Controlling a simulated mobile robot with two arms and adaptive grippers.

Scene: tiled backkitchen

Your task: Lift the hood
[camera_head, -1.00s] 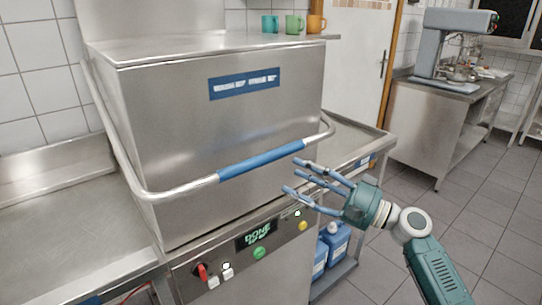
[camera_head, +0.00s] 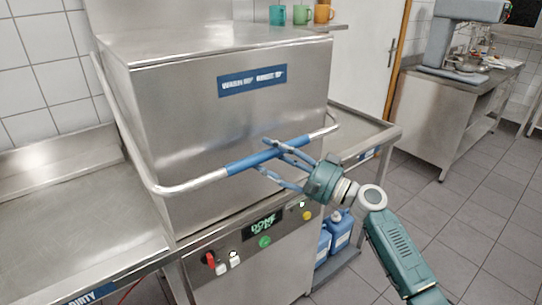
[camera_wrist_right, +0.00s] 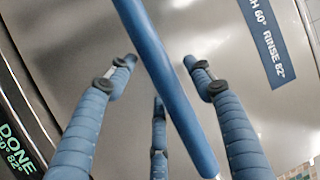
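The steel hood (camera_head: 230,120) of the dishwasher is down on its base in the head view. Its bar handle has a blue grip (camera_head: 252,161) across the front. My right gripper (camera_head: 263,157) is at the right part of this grip, with its fingers spread above and below it. In the right wrist view the blue bar (camera_wrist_right: 165,75) runs between the open fingers (camera_wrist_right: 160,65), which are not closed on it. Whether any finger touches the bar I cannot tell. My left gripper is not in view.
Below the hood is a control panel (camera_head: 240,240) with a display reading DONE. Cups (camera_head: 300,14) stand on a shelf behind. Steel counters flank the machine, the left one (camera_head: 70,215) bare. Blue bottles (camera_head: 340,231) stand low at the right. Tiled floor is free at the right.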

